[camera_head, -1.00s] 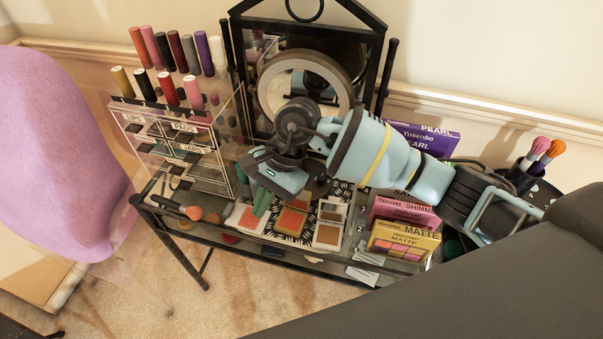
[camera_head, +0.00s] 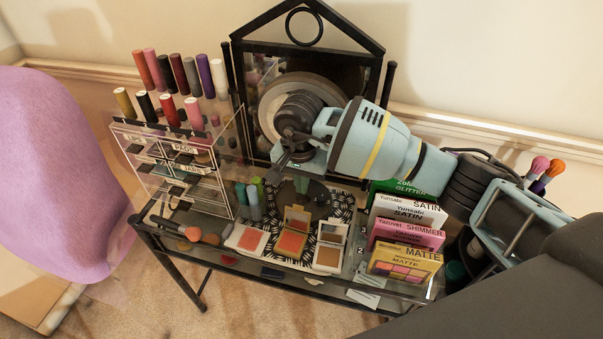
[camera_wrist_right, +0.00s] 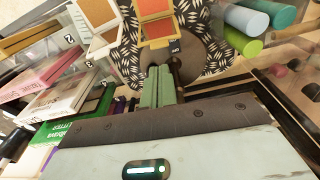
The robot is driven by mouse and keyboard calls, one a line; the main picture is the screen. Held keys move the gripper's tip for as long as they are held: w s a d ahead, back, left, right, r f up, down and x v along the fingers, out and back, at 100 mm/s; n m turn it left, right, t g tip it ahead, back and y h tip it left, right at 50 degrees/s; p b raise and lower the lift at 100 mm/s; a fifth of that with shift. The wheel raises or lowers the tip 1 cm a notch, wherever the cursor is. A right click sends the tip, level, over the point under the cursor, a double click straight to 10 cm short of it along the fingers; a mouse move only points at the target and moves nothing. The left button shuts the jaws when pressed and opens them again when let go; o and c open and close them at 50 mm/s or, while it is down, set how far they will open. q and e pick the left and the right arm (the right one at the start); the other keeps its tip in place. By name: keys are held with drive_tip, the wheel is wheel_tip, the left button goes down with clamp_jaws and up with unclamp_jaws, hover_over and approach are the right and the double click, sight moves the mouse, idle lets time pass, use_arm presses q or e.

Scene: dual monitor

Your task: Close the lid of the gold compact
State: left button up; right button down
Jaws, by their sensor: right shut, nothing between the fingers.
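The gold compact (camera_head: 292,242) lies on the patterned mat between two other compacts, with an orange pan in its base. Its lid (camera_head: 297,217) stands raised at the side toward the mirror. The gold compact also shows at the top of the right wrist view (camera_wrist_right: 154,30). My right gripper (camera_head: 302,186) points down behind the raised lid, over the mirror's round base. Its green fingers (camera_wrist_right: 159,70) are together and empty, with a visible gap to the lid. My left gripper is not in view.
A red-pan compact (camera_head: 250,240) and a white compact (camera_head: 329,246) flank the gold one. Palette boxes (camera_head: 404,262) stand at right. Small bottles (camera_head: 252,203) and a clear organizer (camera_head: 180,170) stand at left. The mirror (camera_head: 375,85) rises behind.

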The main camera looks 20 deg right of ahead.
hover_over(297, 218)
drive_tip(key=w+d, duration=0.2)
drive_tip(key=shift+f, duration=2.4)
drive_tip(key=shift+w, duration=0.1)
